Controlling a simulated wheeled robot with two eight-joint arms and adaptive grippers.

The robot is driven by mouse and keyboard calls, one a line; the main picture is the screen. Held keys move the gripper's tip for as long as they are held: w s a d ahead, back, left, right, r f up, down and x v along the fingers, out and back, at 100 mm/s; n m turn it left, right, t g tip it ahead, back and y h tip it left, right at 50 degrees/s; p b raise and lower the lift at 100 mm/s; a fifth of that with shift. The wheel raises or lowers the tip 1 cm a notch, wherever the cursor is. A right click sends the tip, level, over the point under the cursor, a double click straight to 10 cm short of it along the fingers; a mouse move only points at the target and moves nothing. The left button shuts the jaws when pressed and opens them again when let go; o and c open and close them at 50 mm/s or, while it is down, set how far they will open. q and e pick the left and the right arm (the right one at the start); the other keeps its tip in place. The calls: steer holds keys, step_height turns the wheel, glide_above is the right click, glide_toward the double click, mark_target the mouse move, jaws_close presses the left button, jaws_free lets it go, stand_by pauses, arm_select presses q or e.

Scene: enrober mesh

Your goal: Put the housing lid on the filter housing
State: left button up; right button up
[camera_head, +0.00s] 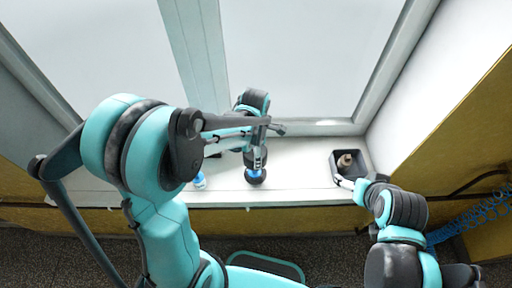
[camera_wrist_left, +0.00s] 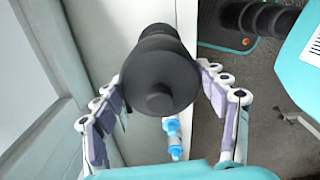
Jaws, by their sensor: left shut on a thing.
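My left gripper (camera_head: 256,165) points down over the white ledge and is shut on a dark, stepped round piece (camera_head: 256,181). In the left wrist view the black piece (camera_wrist_left: 160,75) sits between the two fingers, its round end with a small knob facing the camera.
A small blue and white part (camera_head: 199,181) stands on the ledge left of the held piece; it also shows in the left wrist view (camera_wrist_left: 173,138). A brown part (camera_head: 345,161) is in the tray. Glazed panels rise behind the ledge. The ledge is bare between gripper and tray.

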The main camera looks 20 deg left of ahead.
arm_select(q)
steer(key=shift+w+f, duration=0.1)
steer(key=shift+f, duration=0.05)
steer(key=shift+f+b, duration=2.6)
steer(key=shift+f, duration=0.05)
steer(key=shift+f+b, duration=0.4)
steer(key=shift+b, duration=0.15)
steer(key=shift+f+b, duration=0.95)
steer(key=shift+f, duration=0.15)
steer(key=shift+f, duration=0.1)
steer(key=shift+f+b, duration=0.95)
steer(key=o, duration=1.2)
